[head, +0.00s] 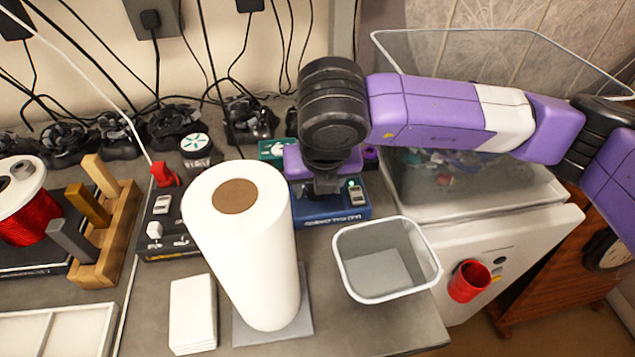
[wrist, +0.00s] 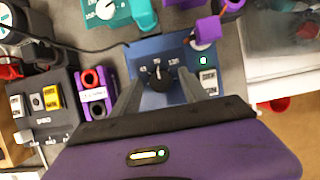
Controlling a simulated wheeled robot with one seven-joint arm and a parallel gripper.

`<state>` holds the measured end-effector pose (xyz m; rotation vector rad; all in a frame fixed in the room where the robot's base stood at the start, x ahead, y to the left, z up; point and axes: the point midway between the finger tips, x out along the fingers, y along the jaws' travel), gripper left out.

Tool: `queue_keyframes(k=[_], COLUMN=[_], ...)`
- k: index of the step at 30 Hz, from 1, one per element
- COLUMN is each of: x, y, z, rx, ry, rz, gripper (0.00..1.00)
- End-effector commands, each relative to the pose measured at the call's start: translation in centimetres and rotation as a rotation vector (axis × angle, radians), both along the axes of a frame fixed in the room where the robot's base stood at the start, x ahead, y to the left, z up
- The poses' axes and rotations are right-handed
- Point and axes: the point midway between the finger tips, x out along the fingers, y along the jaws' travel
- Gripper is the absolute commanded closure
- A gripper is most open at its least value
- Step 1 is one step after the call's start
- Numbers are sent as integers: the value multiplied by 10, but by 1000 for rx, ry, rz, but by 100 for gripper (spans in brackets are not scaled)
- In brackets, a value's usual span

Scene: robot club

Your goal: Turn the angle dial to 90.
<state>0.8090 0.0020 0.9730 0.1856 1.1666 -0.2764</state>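The angle dial (wrist: 160,80) is a dark round knob on a blue box (wrist: 150,53), with small white number marks along its upper side. A small pale mark shows at the knob's upper edge, roughly toward the middle number, but the exact setting is too small to read. My gripper (wrist: 160,84) is open, with one finger on each side of the knob; I cannot tell whether they touch it. In the head view my gripper (head: 324,187) points down over the blue box (head: 318,212), hiding the dial there.
A paper towel roll (head: 245,250) stands left of the blue box, and a grey bin (head: 385,270) in front of it. A teal device (wrist: 108,12) and purple switch unit (wrist: 95,95) sit close by. A clear tub (head: 480,190) is at right.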

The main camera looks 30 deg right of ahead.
Motion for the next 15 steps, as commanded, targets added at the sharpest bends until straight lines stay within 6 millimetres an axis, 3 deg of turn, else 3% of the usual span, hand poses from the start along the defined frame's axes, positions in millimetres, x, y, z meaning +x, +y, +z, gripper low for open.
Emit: queue_keyframes(k=[8,15], x=[-2,-14], y=[1,5], z=[4,38], rx=[0,-1], ry=[0,-3], rz=[1,3], gripper=[48,48])
